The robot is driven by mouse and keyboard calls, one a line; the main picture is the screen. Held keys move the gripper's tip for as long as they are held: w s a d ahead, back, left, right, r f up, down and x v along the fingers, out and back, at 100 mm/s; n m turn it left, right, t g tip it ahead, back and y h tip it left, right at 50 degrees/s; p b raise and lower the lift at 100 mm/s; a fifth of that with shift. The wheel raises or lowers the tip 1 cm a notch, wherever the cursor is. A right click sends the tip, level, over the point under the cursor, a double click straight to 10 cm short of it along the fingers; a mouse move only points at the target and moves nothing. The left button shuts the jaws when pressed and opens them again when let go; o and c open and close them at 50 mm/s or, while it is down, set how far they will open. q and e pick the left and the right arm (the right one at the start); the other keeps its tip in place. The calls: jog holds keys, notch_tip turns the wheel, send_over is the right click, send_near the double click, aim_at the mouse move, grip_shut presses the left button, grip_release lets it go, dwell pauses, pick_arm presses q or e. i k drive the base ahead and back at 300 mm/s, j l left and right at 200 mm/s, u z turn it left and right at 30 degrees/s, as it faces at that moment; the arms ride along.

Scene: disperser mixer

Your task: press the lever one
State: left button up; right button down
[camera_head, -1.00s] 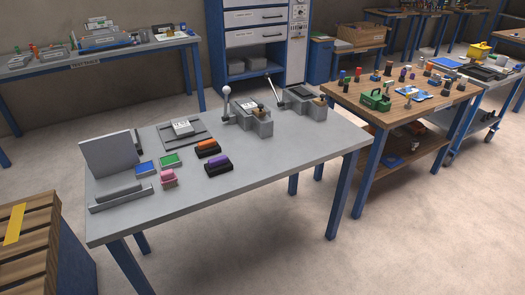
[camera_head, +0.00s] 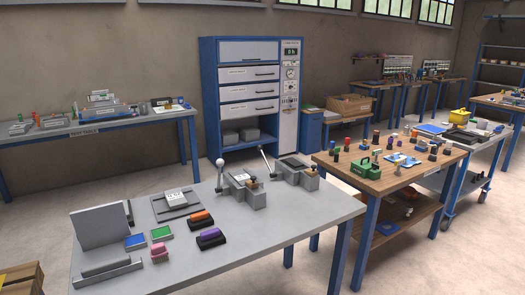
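Two grey lever devices stand at the back right of the near grey table (camera_head: 270,243). The left device (camera_head: 243,190) has an upright lever (camera_head: 220,172) with a round pale knob on its left side. The right device (camera_head: 297,174) has a thinner lever (camera_head: 266,160) that leans up and to the left. I cannot read any label that tells which one is lever one. Neither of my grippers shows in the head view.
On the near table are an upright grey panel (camera_head: 101,228), a blue block (camera_head: 135,241), a green block (camera_head: 160,232), a pink piece (camera_head: 159,252), orange (camera_head: 200,217) and purple (camera_head: 209,235) pieces on black bases, and a grey plate (camera_head: 157,206). A wooden table (camera_head: 340,162) stands to the right.

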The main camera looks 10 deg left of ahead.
aim_at(260, 148)
jog(key=l+u, duration=0.1)
jog(key=u, duration=0.35)
jog(key=i+l+u, duration=0.1)
jog(key=u, duration=0.35)
jog(key=l+u, duration=0.3)
jog(key=l, duration=0.25)
jog(key=l+u, duration=0.3)
jog(key=l, duration=0.2)
jog(key=k+l+u, duration=0.15)
jog(key=l+u, duration=0.15)
jog(key=l, duration=0.2)
jog(key=k+l, duration=0.1)
jog(key=l, duration=0.35)
jog(key=k+l+u, duration=0.1)
jog(key=l, duration=0.35)
jog(key=k+l, duration=0.1)
jog(key=l, duration=0.35)
jog(key=k+l, duration=0.15)
jog(key=l, duration=0.25)
jog(key=k+l+u, duration=0.1)
jog(key=l, duration=0.35)
jog(key=k+l, duration=0.1)
jog(key=l, duration=0.35)
jog(key=k+l+u, duration=0.1)
jog(key=l, duration=0.3)
jog(key=k, duration=0.05)
